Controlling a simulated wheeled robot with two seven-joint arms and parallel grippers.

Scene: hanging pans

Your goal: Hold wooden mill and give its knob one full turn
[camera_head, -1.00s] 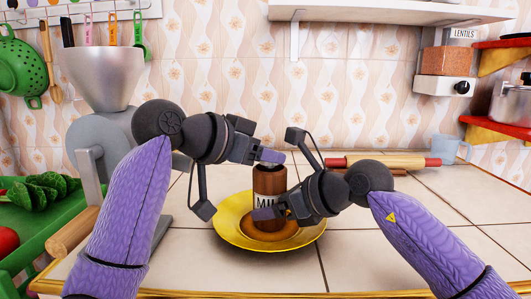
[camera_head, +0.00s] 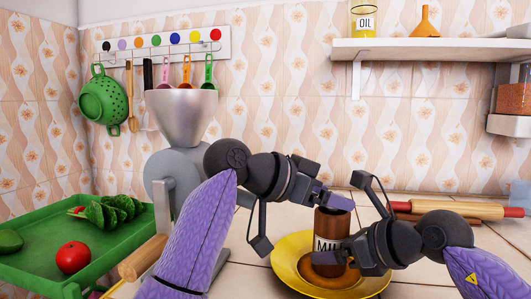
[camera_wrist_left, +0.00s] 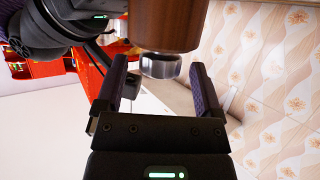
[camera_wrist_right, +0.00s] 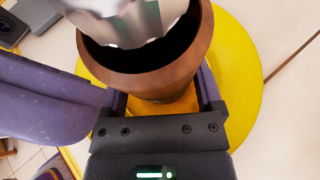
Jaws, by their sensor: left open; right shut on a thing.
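The wooden mill (camera_head: 331,225) is a dark brown upright cylinder with a white label, over the yellow plate (camera_head: 283,262). My right gripper (camera_head: 322,258) is shut on its lower body, and the mill's brown body (camera_wrist_right: 150,78) fills the space between the fingers in the right wrist view. My left gripper (camera_head: 335,200) is open at the mill's top. In the left wrist view the small metallic knob (camera_wrist_left: 160,68) lies between the two spread fingers, below the brown body. Whether a finger touches the knob I cannot tell.
A grey machine with a metal funnel (camera_head: 182,115) stands behind my left arm. A green tray (camera_head: 60,235) with a tomato (camera_head: 73,257) and leaves is at left. A rolling pin (camera_head: 450,209) lies at right. A white shelf (camera_head: 430,48) hangs above.

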